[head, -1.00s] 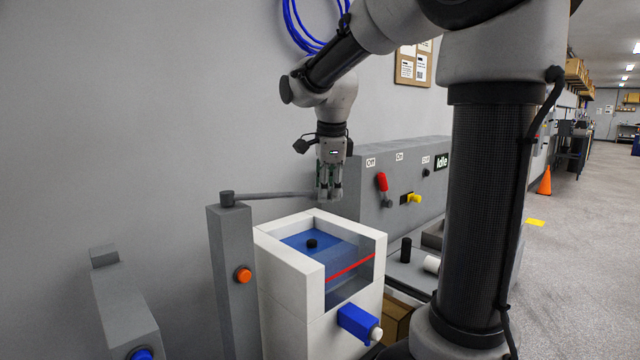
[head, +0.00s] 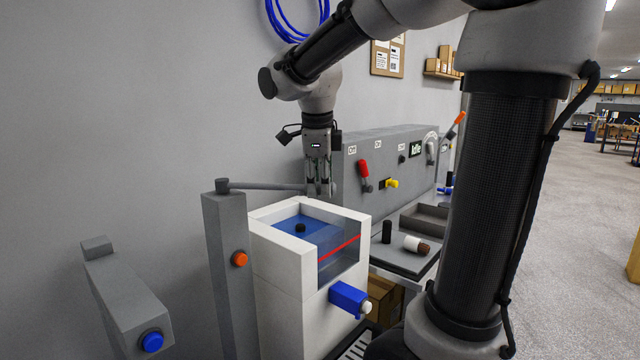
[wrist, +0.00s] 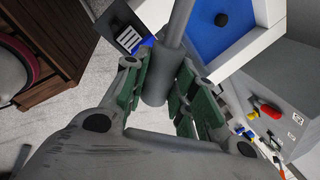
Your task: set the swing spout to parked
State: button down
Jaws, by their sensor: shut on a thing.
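The swing spout (head: 265,186) is a thin grey arm running right from a pivot on top of a grey post (head: 226,255). It lies roughly level behind the white tank's back rim. My gripper (head: 319,190) points down at the spout's free end and is shut on it. In the wrist view my gripper (wrist: 160,92) has its green-padded fingers on both sides of the spout's grey cylindrical end (wrist: 155,84). The fingertips are partly hidden by the tank in the head view. I see no marking for parked.
The white tank (head: 275,265) holds blue liquid with a black float (head: 300,227) and a red line. A grey panel (head: 345,180) with red and yellow handles stands to the right. A grey pedestal with a blue button (head: 152,341) is front left. The wall is close behind.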

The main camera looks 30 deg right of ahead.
jog(key=c, duration=1.1)
grip_release()
jog(key=shift+s+a, duration=0.1)
jog(key=shift+c, duration=0.2)
jog(key=v, duration=1.2)
